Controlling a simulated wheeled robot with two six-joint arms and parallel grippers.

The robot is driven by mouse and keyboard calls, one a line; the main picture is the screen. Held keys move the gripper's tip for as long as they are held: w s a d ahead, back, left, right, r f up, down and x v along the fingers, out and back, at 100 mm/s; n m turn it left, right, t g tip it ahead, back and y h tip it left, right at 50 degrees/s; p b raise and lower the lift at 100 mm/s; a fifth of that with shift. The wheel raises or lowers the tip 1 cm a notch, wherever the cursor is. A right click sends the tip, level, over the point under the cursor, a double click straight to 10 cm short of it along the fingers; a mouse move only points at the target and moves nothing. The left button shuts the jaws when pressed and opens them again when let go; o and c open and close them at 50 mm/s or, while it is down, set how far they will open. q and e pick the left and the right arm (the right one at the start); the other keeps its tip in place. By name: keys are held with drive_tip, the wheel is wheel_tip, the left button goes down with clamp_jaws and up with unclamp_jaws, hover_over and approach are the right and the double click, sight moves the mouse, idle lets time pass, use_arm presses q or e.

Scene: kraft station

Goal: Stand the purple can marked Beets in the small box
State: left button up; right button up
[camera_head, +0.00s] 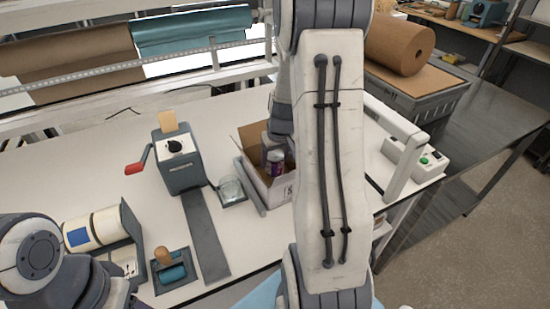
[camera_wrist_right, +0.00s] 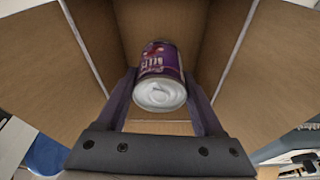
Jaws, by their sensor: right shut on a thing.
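The purple can marked Beets (camera_wrist_right: 160,76) is between the fingers of my right gripper (camera_wrist_right: 160,100), which is shut on it. In the right wrist view the can's silver lid faces the camera and its label is partly visible. The can is inside the small open cardboard box (camera_wrist_right: 93,32), with box walls around it. I cannot tell whether its base touches the box floor. In the head view the can (camera_head: 275,161) shows in the box (camera_head: 253,140), and my right arm hides part of the box. My left gripper is not in view; only part of the left arm shows at lower left.
A grey tape dispenser with a red handle (camera_head: 133,168) stands left of the box. A roller in a tray (camera_head: 171,270) and a label roll (camera_head: 90,230) are further left. A white frame (camera_head: 400,160) stands at right.

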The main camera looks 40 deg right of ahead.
drive_tip(key=shift+f, duration=0.3)
drive_tip(key=o, duration=1.5)
drive_tip(key=shift+o, duration=0.2)
drive_tip(key=shift+r, duration=0.1)
wheel_tip(320, 180, up, 16)
drive_tip(key=p, duration=1.2)
drive_tip(key=shift+p, duration=0.4)
